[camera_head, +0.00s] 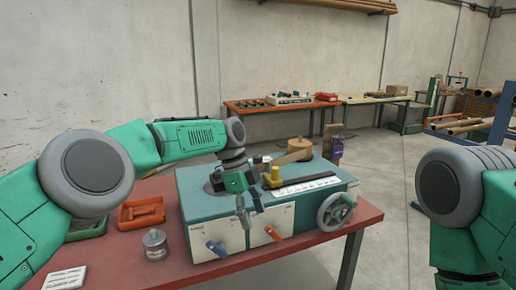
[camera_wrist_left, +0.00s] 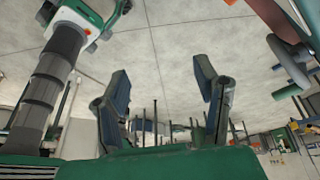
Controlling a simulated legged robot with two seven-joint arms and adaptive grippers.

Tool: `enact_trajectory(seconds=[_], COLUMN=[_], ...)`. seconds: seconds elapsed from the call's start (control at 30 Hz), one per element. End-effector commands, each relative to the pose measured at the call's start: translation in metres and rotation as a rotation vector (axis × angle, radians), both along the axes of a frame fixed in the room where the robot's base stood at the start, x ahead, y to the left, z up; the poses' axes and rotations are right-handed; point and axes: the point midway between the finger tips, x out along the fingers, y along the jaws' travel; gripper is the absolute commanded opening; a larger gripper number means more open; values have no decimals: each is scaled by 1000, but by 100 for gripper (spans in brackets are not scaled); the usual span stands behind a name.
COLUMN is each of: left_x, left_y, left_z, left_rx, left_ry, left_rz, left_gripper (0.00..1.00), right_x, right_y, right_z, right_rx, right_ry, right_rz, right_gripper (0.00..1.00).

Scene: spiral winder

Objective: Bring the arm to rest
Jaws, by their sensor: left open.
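The spiral winder (camera_head: 220,212) is a teal-topped box with pale front panels on a red table. My left arm reaches in from the left. My left gripper (camera_head: 247,204) hangs over the front part of the winder's top, with its fingers pointing down. In the left wrist view my left gripper (camera_wrist_left: 165,98) has its two fingers wide apart with nothing between them. Of my right arm only a grey joint and green links show at the right edge; its gripper is out of the picture.
The winder carries a handwheel (camera_head: 336,211), a blue-handled lever (camera_head: 216,249) and an orange-handled lever (camera_head: 272,233). On the red table (camera_head: 185,272) are an orange tray (camera_head: 141,212), a metal canister (camera_head: 155,244) and a pale switch plate (camera_head: 65,278). Workbenches stand along the back wall.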

Motion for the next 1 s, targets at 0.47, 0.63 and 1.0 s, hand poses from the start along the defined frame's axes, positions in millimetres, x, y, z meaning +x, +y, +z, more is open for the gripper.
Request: enact_trajectory(seconds=[0.47,0.63,1.0], left_x=[-93,-171,-366], left_y=[11,60,211], left_z=[-217,-298,-351], left_rx=[114,171,305], left_ry=[97,152,187], left_rz=[515,841,1610], left_gripper=[56,56,56], right_x=[-1,-1,-1], right_y=[0,0,0], right_z=[-21,-31,-50], right_rx=[0,0,0], right_ry=[1,1,1], right_rz=[0,0,0], right_gripper=[42,42,42])
